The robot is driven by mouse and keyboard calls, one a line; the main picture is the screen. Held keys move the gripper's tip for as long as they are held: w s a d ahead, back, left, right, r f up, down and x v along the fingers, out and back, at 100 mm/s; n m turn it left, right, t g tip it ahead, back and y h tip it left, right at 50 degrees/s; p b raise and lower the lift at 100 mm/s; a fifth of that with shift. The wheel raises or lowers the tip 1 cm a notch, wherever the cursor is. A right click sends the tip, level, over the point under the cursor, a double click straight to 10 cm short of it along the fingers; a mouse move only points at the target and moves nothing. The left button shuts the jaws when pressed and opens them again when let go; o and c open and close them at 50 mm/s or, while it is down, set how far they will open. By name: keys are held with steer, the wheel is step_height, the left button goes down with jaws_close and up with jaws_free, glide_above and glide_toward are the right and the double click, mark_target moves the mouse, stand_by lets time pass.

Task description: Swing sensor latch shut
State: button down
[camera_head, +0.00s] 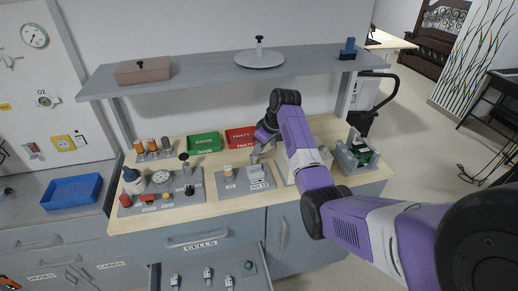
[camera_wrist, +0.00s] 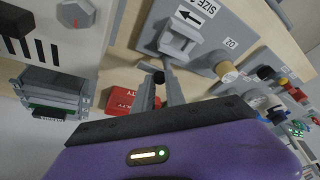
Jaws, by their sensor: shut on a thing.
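My gripper (camera_wrist: 161,82) is shut on a small black knob (camera_wrist: 158,76), which shows between its two grey fingers in the wrist view. I cannot tell for sure whether the knob belongs to the sensor latch. A pale grey block (camera_wrist: 178,40), likely the sensor fixture, sits just beyond the fingertips on a grey plate (camera_wrist: 208,48) marked SIZE with an arrow. In the head view my gripper (camera_head: 256,156) is low over the bench beside that plate (camera_head: 238,187), and the block (camera_head: 255,172) is close by. The latch's angle is not clear.
The green GOOD tray (camera_head: 204,143) and red FAULTY tray (camera_head: 240,137) stand behind. A yellow-topped cylinder (camera_head: 227,170) stands on the same plate. A grey fixture with a green board (camera_head: 362,153) is at right. A shelf (camera_head: 200,75) hangs above; an open drawer (camera_head: 210,270) juts out below.

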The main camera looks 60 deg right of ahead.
steer(key=m, duration=0.2)
steer(key=a+m+h, duration=0.1)
steer(key=m, duration=0.1)
steer(key=shift+h+p, duration=0.3)
steer(key=shift+p, duration=0.1)
steer(key=m, duration=0.2)
steer(key=a+m+g+h, duration=0.1)
steer(key=m, duration=0.1)
steer(key=shift+m+g, duration=0.3)
steer(key=shift+m, duration=0.1)
steer(key=m, duration=0.1)
steer(key=m+g, duration=0.1)
steer(key=m, duration=0.1)
steer(key=a+m+h, duration=0.1)
steer(key=shift+w+g, duration=0.3)
steer(key=shift+w, duration=0.05)
steer(key=shift+w+a+r+m+g+b, duration=0.15)
steer(key=shift+m+g+b, duration=0.15)
steer(key=shift+m, duration=0.7)
steer(key=shift+w+f+m+g+b, duration=0.15)
steer(key=shift+m+g, duration=0.25)
steer(key=shift+m, duration=0.6)
steer(key=c, duration=1.4)
jaws_free()
steer(key=shift+o, duration=0.2)
steer(key=shift+a+r, duration=0.1)
